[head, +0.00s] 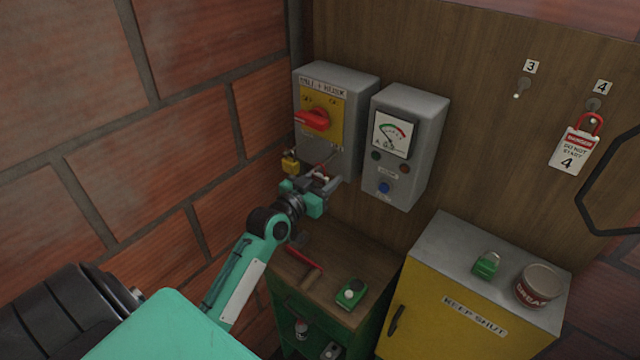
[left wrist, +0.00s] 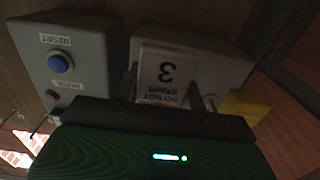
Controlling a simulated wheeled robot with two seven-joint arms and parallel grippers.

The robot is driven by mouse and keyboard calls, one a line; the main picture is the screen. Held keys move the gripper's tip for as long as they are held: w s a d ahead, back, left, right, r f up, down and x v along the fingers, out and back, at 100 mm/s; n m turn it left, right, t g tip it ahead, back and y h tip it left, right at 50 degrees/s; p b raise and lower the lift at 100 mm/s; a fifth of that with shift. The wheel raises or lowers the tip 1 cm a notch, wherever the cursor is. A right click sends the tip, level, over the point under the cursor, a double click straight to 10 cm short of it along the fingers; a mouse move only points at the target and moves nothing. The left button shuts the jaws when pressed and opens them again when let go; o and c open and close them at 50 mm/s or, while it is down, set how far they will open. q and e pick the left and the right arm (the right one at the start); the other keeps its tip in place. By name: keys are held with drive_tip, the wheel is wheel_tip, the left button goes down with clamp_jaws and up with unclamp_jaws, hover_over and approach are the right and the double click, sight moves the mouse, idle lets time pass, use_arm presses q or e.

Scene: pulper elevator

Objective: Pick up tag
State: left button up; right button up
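A white tag (left wrist: 165,75) marked 3 and DO NOT START shows upside down in the left wrist view. My left gripper (left wrist: 165,92) has its two fingers apart, one at each side of the tag; I cannot see clear contact with it. In the head view my left gripper (head: 325,182) is just below the grey switch box (head: 352,90) and hides most of what is between its fingers. A second tag (head: 570,150), marked DANGER DO NOT START 4 with a red loop, hangs on the wooden panel at the right. My right gripper is not in view.
A meter box (head: 408,150) with a blue button is right of my gripper. A yellow padlock (head: 290,162) is close on its left. Below are a green cabinet (head: 350,318) with a red-handled tool and a yellow cabinet (head: 430,310) bearing a green padlock and a can.

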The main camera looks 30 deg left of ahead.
use_arm(q)
drive_tip(key=shift+c, duration=1.4)
drive_tip(key=shift+r+b, duration=0.5)
drive_tip(key=shift+s, duration=0.3)
drive_tip(key=s+a+b, duration=0.1)
drive_tip(key=s+b, duration=0.4)
drive_tip(key=s, duration=1.2)
drive_tip(key=shift+s+a+r+b, duration=0.2)
drive_tip(key=shift+r+b, duration=0.05)
drive_tip(key=shift+b, duration=0.1)
